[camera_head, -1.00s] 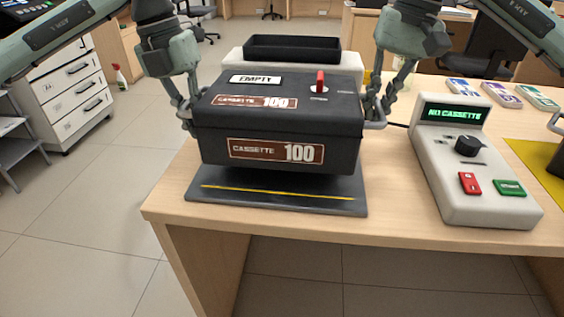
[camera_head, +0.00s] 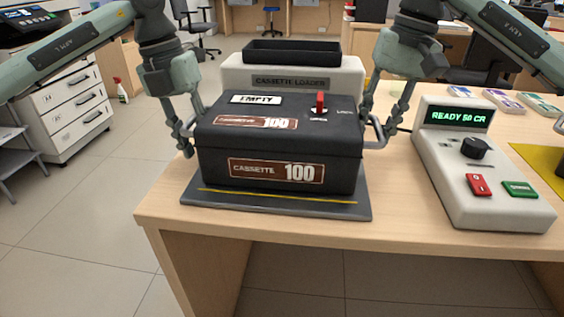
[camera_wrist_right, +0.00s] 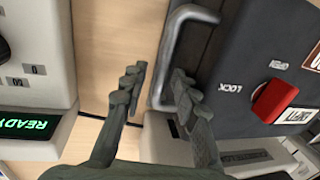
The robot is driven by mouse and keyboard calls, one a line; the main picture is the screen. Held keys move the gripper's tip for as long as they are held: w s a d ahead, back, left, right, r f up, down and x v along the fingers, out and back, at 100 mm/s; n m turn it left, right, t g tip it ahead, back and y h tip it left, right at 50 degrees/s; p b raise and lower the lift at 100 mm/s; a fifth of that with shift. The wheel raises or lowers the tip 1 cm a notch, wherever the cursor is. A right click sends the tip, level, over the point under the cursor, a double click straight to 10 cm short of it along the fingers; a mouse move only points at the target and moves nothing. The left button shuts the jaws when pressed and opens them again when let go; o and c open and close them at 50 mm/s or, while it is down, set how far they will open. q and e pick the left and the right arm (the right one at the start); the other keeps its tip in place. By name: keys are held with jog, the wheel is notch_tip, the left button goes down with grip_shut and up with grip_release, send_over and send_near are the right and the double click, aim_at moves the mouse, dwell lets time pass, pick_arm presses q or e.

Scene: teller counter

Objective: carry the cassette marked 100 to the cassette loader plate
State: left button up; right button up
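The dark cassette marked 100 (camera_head: 275,170) sits level on the dark cassette loader plate (camera_head: 350,207), which has a yellow line along its front. An EMPTY label and a red lock knob (camera_head: 320,103) show on its top. My right gripper (camera_head: 385,130) is at the right side handle (camera_head: 374,140). The right wrist view shows its fingers (camera_wrist_right: 155,95) spread apart around the handle (camera_wrist_right: 172,55), with a gap on one side. My left gripper (camera_head: 188,140) is beside the cassette's left side, its fingers seeming apart; the left handle is hidden.
The white cassette loader (camera_head: 345,75) with a black tray (camera_head: 292,50) stands behind the cassette. A white console (camera_head: 480,180) at right reads READY 50 CR. The counter's front edge lies close in front of the plate. Colored packs (camera_head: 500,98) lie at the back right.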

jog(key=shift+r, duration=0.25)
pick_arm(q)
notch_tip(320, 180, up, 8)
jog(key=a, duration=0.1)
jog(key=shift+a, duration=0.2)
pick_arm(e)
notch_tip(320, 180, up, 11)
jog(key=d, duration=0.2)
jog(key=shift+r, duration=0.15)
pick_arm(q)
jog(key=shift+f, duration=0.1)
pick_arm(e)
jog(key=shift+s, duration=0.15)
